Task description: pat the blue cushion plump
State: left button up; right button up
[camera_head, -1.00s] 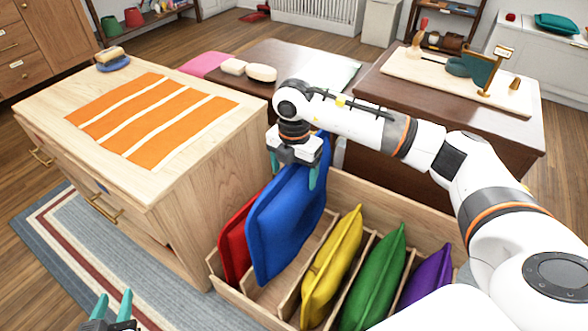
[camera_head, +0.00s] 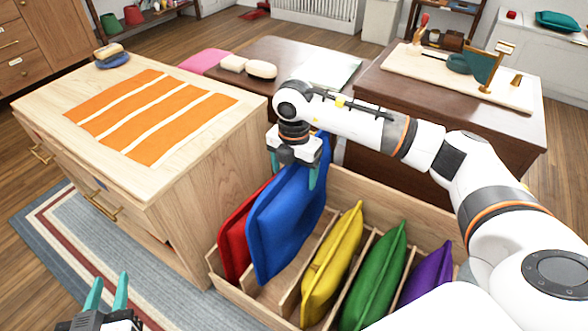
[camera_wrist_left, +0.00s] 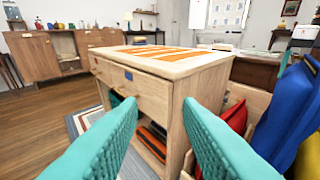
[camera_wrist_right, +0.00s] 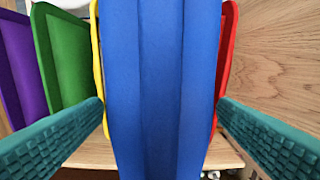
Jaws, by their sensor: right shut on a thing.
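The blue cushion (camera_head: 288,222) stands tilted in the wooden rack (camera_head: 400,205), between the red cushion (camera_head: 236,240) and the yellow cushion (camera_head: 332,250). My right gripper (camera_head: 294,165) is shut on its top part. In the right wrist view the blue cushion (camera_wrist_right: 160,80) fills the space between the fingers. It also shows at the right edge of the left wrist view (camera_wrist_left: 285,120). My left gripper (camera_head: 107,292) is open and empty, low at the left. Its spread fingers face the wooden cabinet (camera_wrist_left: 190,100). The blue cushion's lower edge is partly hidden by the rack.
Green (camera_head: 372,275) and purple (camera_head: 428,272) cushions fill other slots of the rack. The cabinet with an orange-striped cloth (camera_head: 150,115) stands close on the left. A dark table (camera_head: 290,60) is behind. Rug (camera_head: 60,225) and floor lie clear at the front left.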

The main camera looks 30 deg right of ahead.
pick_arm(q)
jog(key=shift+d+r, duration=0.1)
jog(key=shift+r, duration=0.05)
